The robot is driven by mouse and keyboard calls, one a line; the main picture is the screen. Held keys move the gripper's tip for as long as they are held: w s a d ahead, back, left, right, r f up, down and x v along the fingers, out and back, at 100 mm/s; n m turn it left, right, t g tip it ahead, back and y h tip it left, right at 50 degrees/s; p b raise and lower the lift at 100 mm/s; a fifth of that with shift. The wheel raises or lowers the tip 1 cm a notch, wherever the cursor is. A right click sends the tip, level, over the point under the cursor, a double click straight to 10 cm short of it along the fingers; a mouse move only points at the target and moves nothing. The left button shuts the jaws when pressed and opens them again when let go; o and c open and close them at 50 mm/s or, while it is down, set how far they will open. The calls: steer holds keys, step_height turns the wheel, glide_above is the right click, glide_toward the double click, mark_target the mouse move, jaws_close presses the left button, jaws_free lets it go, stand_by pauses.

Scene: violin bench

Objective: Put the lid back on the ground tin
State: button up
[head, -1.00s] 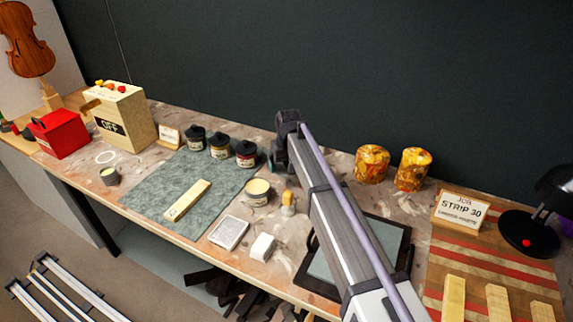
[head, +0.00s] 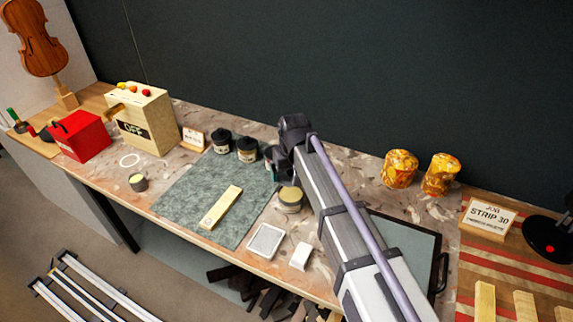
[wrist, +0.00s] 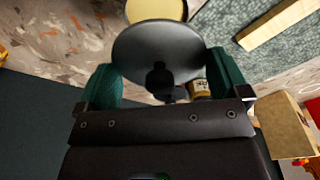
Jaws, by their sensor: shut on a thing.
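My gripper (wrist: 160,85) is shut on a dark round lid (wrist: 150,40), holding it by the knob between teal fingers. The held lid is mostly hidden by my gripper in the head view.
A wooden block (head: 221,207) lies on the mat. A white-framed pad (head: 265,240) and a white block (head: 300,257) lie in front of the tin. A small open pot (head: 139,182) stands at left.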

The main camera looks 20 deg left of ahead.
steer(key=shift+d+f, duration=0.2)
steer(key=shift+f, duration=0.15)
step_height(320, 180, down, 6)
steer(key=b, duration=0.6)
steer(key=shift+r, duration=0.1)
stand_by(1.1)
steer(key=o, duration=0.5)
steer(key=shift+o, duration=0.2)
step_height(320, 180, up, 7)
steer(key=p, duration=0.6)
steer(key=shift+p, duration=0.35)
